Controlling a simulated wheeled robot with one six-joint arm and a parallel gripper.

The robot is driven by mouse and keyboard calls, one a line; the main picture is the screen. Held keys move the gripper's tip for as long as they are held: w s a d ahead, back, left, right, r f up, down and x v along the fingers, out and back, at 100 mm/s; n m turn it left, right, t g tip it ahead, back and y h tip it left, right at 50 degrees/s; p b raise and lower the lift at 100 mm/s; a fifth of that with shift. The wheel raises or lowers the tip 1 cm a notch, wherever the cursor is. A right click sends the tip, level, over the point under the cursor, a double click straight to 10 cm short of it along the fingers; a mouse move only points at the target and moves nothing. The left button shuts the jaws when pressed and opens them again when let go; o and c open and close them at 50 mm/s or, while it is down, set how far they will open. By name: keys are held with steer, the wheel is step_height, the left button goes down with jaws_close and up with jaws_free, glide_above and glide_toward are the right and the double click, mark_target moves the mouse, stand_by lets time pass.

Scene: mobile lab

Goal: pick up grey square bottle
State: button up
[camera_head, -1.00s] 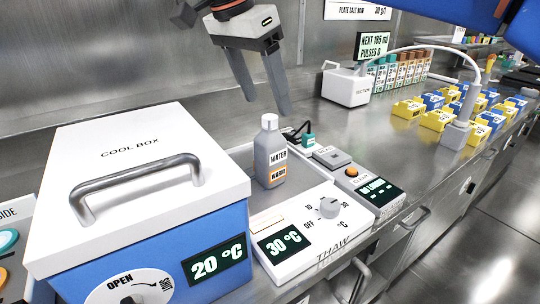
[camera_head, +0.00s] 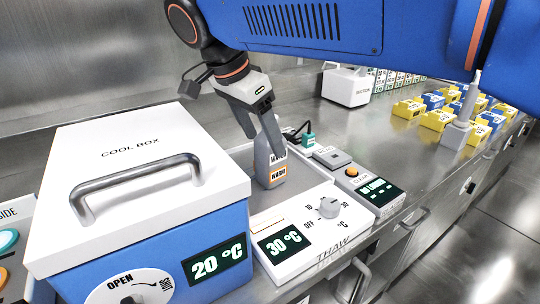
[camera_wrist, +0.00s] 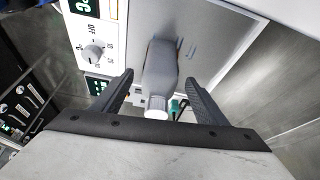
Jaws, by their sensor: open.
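The fingers are apart, with a gap on each side of the bottle.
The cool box (camera_head: 130,165) with a raised handle stands close on the left. The thaw unit's panel (camera_head: 300,235) is in front. A weighing-type device (camera_head: 365,190) sits to the right, and a white dispenser (camera_head: 346,88) and yellow and blue blocks (camera_head: 437,120) are farther right.

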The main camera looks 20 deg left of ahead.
mark_target(270, 153)
steer(key=shift+x, duration=3.15)
steer(key=shift+c, duration=0.3)
steer(key=c, duration=1.4)
steer(key=shift+o, duration=0.2)
steer(key=shift+r, duration=0.2)
